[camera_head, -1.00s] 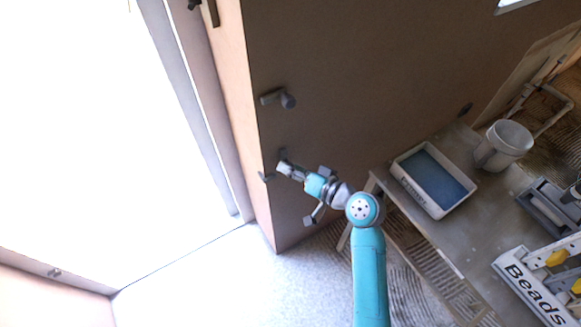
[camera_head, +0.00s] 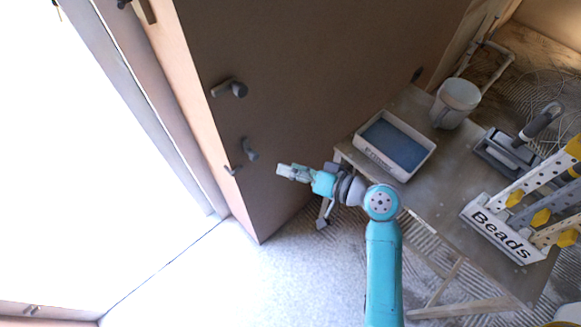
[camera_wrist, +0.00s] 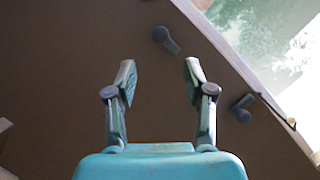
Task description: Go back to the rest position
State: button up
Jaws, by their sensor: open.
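My gripper (camera_head: 285,171) is at the end of my turquoise arm, in front of the brown door (camera_head: 300,90). In the wrist view my gripper (camera_wrist: 158,75) has its two fingers spread apart with nothing between them. Grey handles sit on the door: an upper one (camera_head: 229,88) and a lower one (camera_head: 249,149). My gripper is right of and below the lower handle, apart from it in the picture. In the wrist view one handle (camera_wrist: 166,40) shows beyond the fingertips and another (camera_wrist: 242,108) to the right of the right finger.
A bright opening (camera_head: 90,160) is at the left. The pale floor (camera_head: 250,280) below my gripper looks clear.

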dwell(0.3)
jog(key=s+d+f+m+t+h, duration=0.2)
jog(key=s+d+f+h, duration=0.35)
jog(key=s, duration=0.35)
jog(key=s+d+f+m+t+h, duration=0.2)
jog(key=s+d+f+m+h, duration=0.15)
jog(key=s+d+f, duration=0.35)
jog(key=s+d+r+n+t+h, duration=0.1)
jog(key=s+r+n, duration=0.1)
jog(key=s+r, duration=0.4)
jog(key=s+d+r+n+t+h, duration=0.1)
jog(key=s+r, duration=0.5)
jog(key=s, duration=0.8)
jog(key=shift+d+n+t+h, duration=0.3)
jog(key=shift+d+n+h, duration=0.15)
jog(key=shift+d+h, duration=0.3)
